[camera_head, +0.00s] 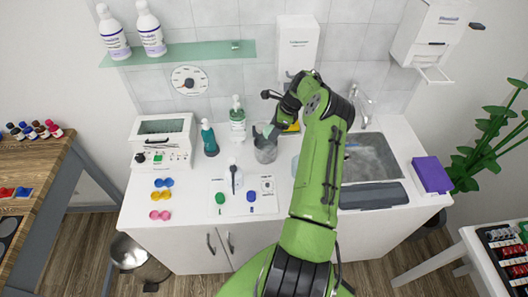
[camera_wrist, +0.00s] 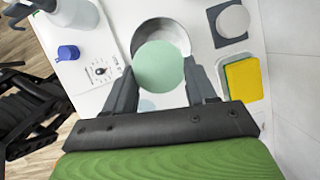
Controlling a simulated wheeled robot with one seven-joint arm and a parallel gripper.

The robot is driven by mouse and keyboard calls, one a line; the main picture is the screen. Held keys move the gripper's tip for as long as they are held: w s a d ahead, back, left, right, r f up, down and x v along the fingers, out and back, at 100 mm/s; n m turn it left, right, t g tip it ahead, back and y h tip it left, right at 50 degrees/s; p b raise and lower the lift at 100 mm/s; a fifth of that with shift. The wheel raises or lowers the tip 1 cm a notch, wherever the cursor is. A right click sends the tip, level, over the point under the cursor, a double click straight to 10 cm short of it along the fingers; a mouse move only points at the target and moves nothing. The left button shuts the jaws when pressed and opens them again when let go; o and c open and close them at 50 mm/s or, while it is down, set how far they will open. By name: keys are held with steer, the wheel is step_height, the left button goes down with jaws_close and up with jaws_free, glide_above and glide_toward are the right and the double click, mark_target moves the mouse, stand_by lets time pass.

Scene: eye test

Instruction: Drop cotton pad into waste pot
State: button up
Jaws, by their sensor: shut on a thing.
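A pale green round cotton pad (camera_wrist: 160,68) is held between the two fingers of my gripper (camera_wrist: 161,76), seen in the wrist view. A grey metallic pot (camera_wrist: 150,32), apparently the waste pot, shows just beyond the pad, which overlaps its near rim and hides part of its opening. In the head view the grey pot (camera_head: 265,153) stands on the white counter, left of my arm. My gripper (camera_head: 271,130) is above the pot there. The height between pad and rim is hard to judge.
The white counter (camera_head: 262,216) carries green bottles (camera_head: 209,140) and a white box device (camera_head: 163,143) left of the pot. A sink (camera_head: 370,160) lies to the right. A yellow sponge-like block (camera_wrist: 243,80) and a dark square with a white disc (camera_wrist: 232,21) are near the pot.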

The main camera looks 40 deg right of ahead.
steer(key=shift+r, duration=0.15)
steer(key=o, duration=1)
steer(key=shift+r, duration=0.1)
steer(key=v, duration=1.5)
steer(key=shift+r, duration=0.35)
